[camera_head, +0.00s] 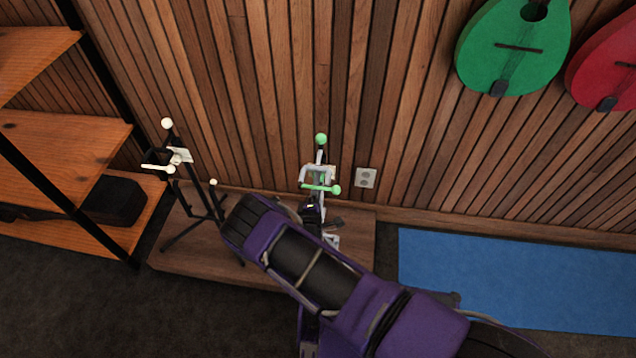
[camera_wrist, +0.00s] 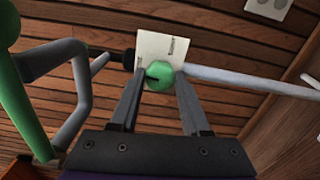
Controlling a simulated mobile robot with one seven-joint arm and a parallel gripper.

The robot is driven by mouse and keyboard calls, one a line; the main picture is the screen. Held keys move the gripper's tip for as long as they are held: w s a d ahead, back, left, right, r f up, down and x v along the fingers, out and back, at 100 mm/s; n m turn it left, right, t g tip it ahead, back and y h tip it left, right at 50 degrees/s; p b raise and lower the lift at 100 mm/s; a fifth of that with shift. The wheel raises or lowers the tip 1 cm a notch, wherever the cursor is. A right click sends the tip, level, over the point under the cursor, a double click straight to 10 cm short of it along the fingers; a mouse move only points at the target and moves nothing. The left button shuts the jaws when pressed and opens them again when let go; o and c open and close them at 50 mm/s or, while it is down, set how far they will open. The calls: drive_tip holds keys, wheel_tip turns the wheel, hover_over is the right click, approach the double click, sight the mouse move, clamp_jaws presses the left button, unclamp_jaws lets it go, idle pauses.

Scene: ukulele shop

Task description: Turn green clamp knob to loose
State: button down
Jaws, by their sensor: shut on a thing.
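The green clamp knob (camera_wrist: 160,77) is a round green ball with a dark slot, in the wrist view. My gripper (camera_wrist: 158,84) has its two fingers closed on either side of it. A white plate with a small dark mark (camera_wrist: 160,48) sits just behind the knob. The knob belongs to a grey stand (camera_head: 318,172) with green-tipped parts in the head view. There my purple arm reaches to the stand's lower part and hides the knob and most of the gripper.
A black stand (camera_head: 195,195) with cream-tipped parts stands to the left on the same wooden platform (camera_head: 350,228). Wooden shelves (camera_head: 60,150) are further left. The slatted wall (camera_head: 390,100) is close behind, with a socket (camera_head: 366,178). A blue mat (camera_head: 520,280) lies to the right.

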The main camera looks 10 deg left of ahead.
drive_tip(key=shift+n, duration=0.5)
drive_tip(key=shift+c, duration=1.9)
unclamp_jaws()
drive_tip(key=shift+s, duration=0.1)
drive_tip(key=s+d+p, duration=0.1)
drive_tip(key=s, duration=1.6)
drive_tip(key=shift+s, duration=0.15)
